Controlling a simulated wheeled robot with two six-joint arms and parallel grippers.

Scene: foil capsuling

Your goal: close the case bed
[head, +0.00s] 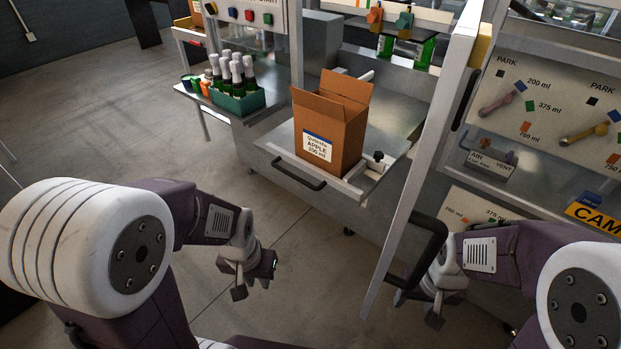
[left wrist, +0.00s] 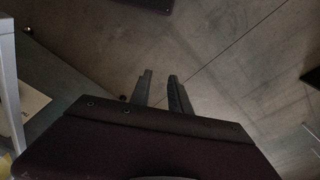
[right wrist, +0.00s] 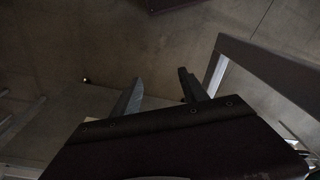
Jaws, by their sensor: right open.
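The case bed (head: 388,143) is a metal drawer-like bed, pulled out toward me from the machine. Its black bar handle (head: 298,177) is on the front. An open-flapped cardboard case (head: 333,128) labelled "APPLE 200 ml" stands upright on the bed. My left gripper (head: 257,279) is in front of and below the bed handle, apart from it. Its fingers show parted and empty in the left wrist view (left wrist: 160,92). My right gripper (head: 423,308) is at the lower right, beside the guard door's handle. Its fingers are apart and empty in the right wrist view (right wrist: 158,92).
A pale-framed guard door (head: 421,165) with a black handle (head: 428,250) stands open, to the right of the bed. A green crate of bottles (head: 238,100) is on a side table at left. The floor before the bed is clear.

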